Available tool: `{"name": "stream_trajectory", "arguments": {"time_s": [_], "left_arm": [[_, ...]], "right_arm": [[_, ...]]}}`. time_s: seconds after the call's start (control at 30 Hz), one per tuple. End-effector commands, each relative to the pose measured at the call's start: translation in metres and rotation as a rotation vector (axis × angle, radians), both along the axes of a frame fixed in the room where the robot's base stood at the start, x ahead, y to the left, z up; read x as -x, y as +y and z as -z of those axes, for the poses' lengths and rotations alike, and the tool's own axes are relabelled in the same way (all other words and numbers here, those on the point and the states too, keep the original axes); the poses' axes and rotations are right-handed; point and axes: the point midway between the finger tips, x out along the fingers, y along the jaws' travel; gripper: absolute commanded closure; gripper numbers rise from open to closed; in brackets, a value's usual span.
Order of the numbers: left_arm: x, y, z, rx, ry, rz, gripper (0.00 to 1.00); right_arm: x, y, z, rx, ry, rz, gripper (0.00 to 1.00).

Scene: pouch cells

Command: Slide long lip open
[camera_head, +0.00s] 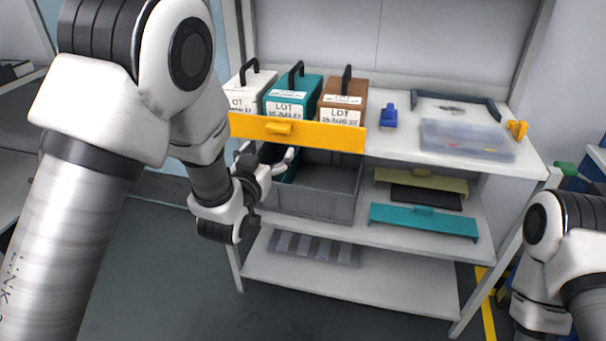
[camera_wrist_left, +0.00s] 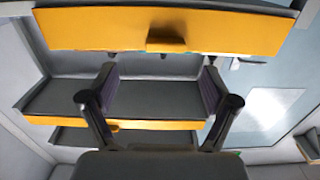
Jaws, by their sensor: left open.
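The long lip (camera_head: 330,138) is a yellow-orange bar along the upper shelf's front, below the labelled cases. Its small tab (camera_head: 278,128) sticks out left of the middle. In the left wrist view the lip (camera_wrist_left: 90,28) spans the top, with the tab (camera_wrist_left: 166,45) near its middle. My left gripper (camera_head: 270,155) is just below the lip, near the tab. In its wrist view the fingers (camera_wrist_left: 160,82) are spread apart with nothing between them, and the tab shows beyond them. My right arm shows at the lower right; its gripper is out of view.
White, teal and brown cases (camera_head: 343,98) stand behind the lip. A blue block (camera_head: 389,116) and a clear-lidded box (camera_head: 467,140) are to the right. Below are a grey bin (camera_head: 310,204) and a teal lip (camera_head: 424,221). The aisle floor (camera_head: 150,250) is clear.

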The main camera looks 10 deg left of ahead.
Motion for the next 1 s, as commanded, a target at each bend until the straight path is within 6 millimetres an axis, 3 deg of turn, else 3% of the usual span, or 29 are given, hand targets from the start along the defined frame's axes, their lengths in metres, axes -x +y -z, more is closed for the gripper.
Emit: {"name": "stream_trajectory", "arguments": {"time_s": [0.03, 0.17, 0.53, 0.83, 0.87, 1.0], "left_arm": [[-0.001, -0.001, 0.0, -0.002, -0.023, 0.001, 0.12], [-0.009, -0.001, -0.013, -0.001, -0.038, 0.001, 0.12], [-0.072, -0.003, -0.012, -0.001, -0.034, 0.0, 0.12], [-0.079, -0.003, -0.012, -0.002, -0.031, 0.0, 0.12], [-0.079, -0.003, -0.012, -0.002, -0.031, 0.0, 0.2], [-0.079, -0.003, -0.012, -0.002, -0.031, 0.0, 0.69]], "right_arm": [[-0.001, 0.0, 0.013, 0.0, -0.002, -0.001, 0.6], [-0.002, 0.0, 0.01, 0.0, -0.004, -0.002, 0.6], [-0.001, 0.0, 0.013, 0.0, -0.003, -0.001, 0.6], [-0.001, 0.0, 0.013, 0.0, -0.003, -0.001, 0.6], [-0.001, 0.0, 0.013, 0.0, -0.002, -0.001, 0.6], [-0.001, 0.0, 0.013, 0.0, -0.003, -0.001, 0.6]]}}
